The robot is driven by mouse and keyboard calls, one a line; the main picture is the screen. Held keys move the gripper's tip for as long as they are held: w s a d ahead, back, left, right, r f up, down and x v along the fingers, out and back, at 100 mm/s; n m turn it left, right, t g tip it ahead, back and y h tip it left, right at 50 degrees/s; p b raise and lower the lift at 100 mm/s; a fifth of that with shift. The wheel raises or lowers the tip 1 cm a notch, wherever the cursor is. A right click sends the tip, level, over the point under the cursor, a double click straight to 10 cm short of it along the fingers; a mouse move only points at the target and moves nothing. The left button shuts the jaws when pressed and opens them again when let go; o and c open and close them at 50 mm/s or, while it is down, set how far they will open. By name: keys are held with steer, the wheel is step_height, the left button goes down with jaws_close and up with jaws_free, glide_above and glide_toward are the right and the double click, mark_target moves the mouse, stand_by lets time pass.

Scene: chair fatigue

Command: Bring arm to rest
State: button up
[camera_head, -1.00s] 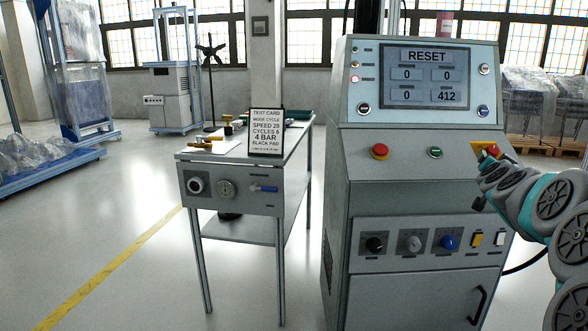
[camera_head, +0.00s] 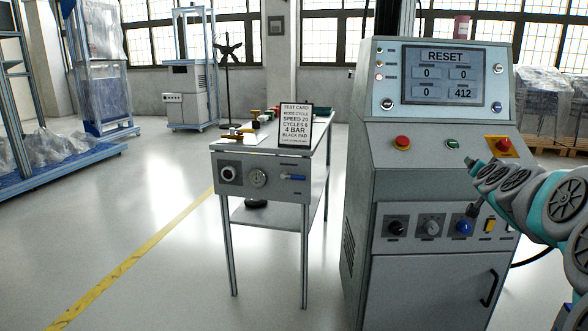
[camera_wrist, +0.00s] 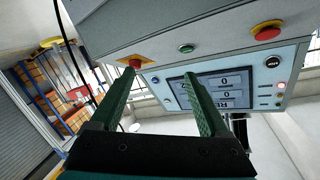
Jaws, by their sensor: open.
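My arm (camera_head: 545,205) reaches in from the right edge of the head view, in front of the right side of the grey control console (camera_head: 375,235). My gripper's end (camera_head: 473,165) shows small there, near the console's sloped button panel. In the wrist view my gripper (camera_wrist: 170,88) has two green fingers spread apart with nothing between them. Beyond the fingers is the console's screen (camera_wrist: 218,92), seen upside down. In the head view the screen (camera_head: 441,76) reads RESET, with 0, 0, 0 and 412.
Red (camera_head: 402,143), green (camera_head: 453,145) and red-on-yellow (camera_head: 503,145) buttons line the console. A side table (camera_head: 262,205) with a test card (camera_head: 295,124) stands left of it. Open floor with a yellow line (camera_head: 140,260) lies further left.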

steer(key=s+a+f+n+g+y, duration=0.2)
steer(key=s+a+f+y, duration=0.15)
steer(key=a, duration=0.65)
steer(key=s+a+f+n+g+y, duration=0.25)
steer(key=s+a+f, duration=0.25)
steer(key=a, duration=0.4)
steer(key=s+a+f+n+g+y, duration=0.1)
steer(key=s+a+f+n+y, duration=0.25)
steer(key=a, duration=0.65)
steer(key=s+a+f+n+g, duration=0.1)
steer(key=s+a+f+g, duration=0.2)
steer(key=s, duration=0.5)
steer(key=s+a+f+g, duration=0.2)
steer(key=s+a+f, duration=0.1)
steer(key=s+f, duration=0.3)
steer(key=s+d+f+g+h, duration=0.1)
steer(key=s+f+g, duration=0.1)
steer(key=s, duration=0.9)
steer(key=s+f+n+g+h, duration=0.1)
steer(key=s+g, duration=0.3)
steer(key=s, duration=0.8)
steer(key=shift+s+d+f, duration=0.2)
steer(key=shift+d+f, duration=0.2)
steer(key=shift+f, duration=0.1)
